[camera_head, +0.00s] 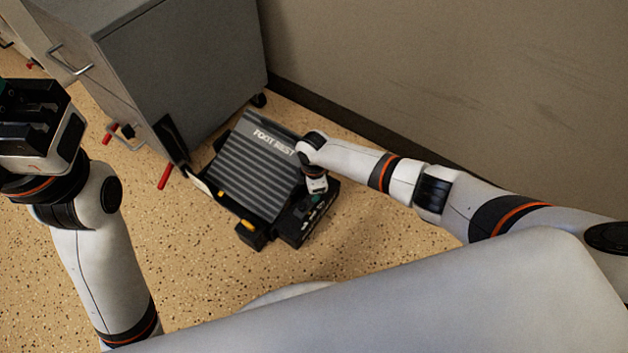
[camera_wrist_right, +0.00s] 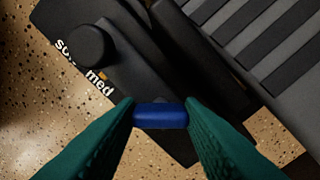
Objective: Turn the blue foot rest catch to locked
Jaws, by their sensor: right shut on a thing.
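The foot rest (camera_head: 250,178), a ribbed grey panel in a black frame, lies on the floor beside the grey cabinet. My right arm reaches down to the black side part (camera_head: 318,222) at its right edge. In the right wrist view the blue catch (camera_wrist_right: 160,115) is a short blue bar on the black housing (camera_wrist_right: 118,50). My right gripper (camera_head: 316,188) is shut on this bar, one green finger at each end. The bar lies level across the wrist picture. The fingers hide part of the housing and its printed lettering. My left gripper (camera_head: 38,115) is raised at the left, away from the foot rest; its fingertips are unclear.
A grey cabinet (camera_head: 185,70) on castors stands behind and left of the foot rest. Red-ended bars (camera_head: 165,176) stick out near its base. The wall (camera_head: 450,80) runs along the back right. Speckled floor (camera_head: 210,275) is clear in front.

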